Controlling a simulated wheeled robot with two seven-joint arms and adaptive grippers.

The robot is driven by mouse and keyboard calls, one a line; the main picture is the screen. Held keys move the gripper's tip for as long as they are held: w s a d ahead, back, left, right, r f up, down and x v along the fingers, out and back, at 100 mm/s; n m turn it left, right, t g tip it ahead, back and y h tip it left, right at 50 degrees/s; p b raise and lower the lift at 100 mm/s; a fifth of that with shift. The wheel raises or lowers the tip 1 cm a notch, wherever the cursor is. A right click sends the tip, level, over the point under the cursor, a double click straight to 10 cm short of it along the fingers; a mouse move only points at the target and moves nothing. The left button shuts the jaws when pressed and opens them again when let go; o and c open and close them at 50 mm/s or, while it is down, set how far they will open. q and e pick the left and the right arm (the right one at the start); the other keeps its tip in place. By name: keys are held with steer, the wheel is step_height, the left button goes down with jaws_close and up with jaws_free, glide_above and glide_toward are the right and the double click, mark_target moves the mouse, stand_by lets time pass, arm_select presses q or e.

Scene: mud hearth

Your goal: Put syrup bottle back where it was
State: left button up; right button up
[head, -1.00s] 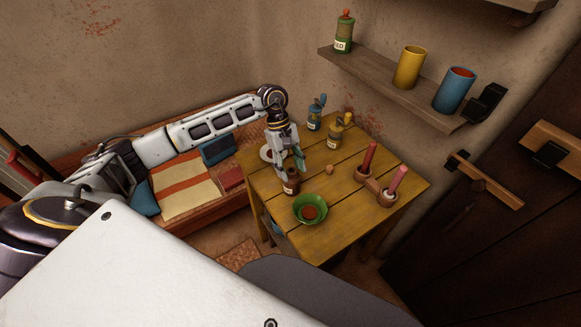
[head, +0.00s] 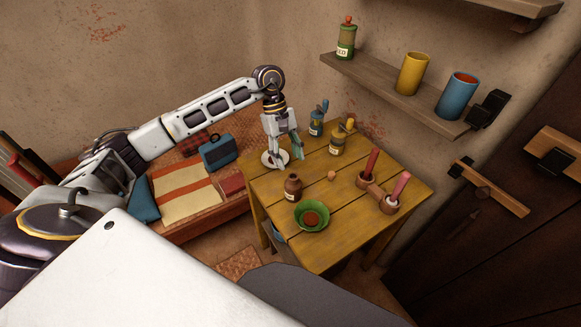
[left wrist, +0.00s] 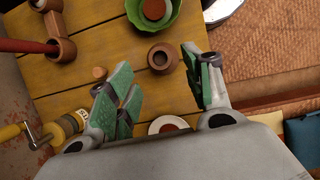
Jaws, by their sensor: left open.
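A small brown bottle (head: 293,190) with a pale label stands upright on the yellow wooden table (head: 335,220), just behind the green bowl (head: 311,212). The label is too small to read. In the left wrist view the bottle (left wrist: 164,57) shows from above, its round mouth between and beyond the fingers. My left gripper (head: 288,158) is open and empty above the table's far left part, apart from the bottle. Its green-padded fingers (left wrist: 157,66) are spread in the left wrist view. My right gripper is not in view.
A white saucer (head: 266,161) lies below the left gripper. A blue jar (head: 316,126) and a yellow grinder (head: 337,143) stand at the back. A wooden holder (head: 374,198) with two candles stands right. The table's front is clear. A shelf (head: 400,98) hangs above.

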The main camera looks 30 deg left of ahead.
arm_select(q)
steer(key=shift+b+v, duration=0.35)
steer(key=shift+v, duration=2.65)
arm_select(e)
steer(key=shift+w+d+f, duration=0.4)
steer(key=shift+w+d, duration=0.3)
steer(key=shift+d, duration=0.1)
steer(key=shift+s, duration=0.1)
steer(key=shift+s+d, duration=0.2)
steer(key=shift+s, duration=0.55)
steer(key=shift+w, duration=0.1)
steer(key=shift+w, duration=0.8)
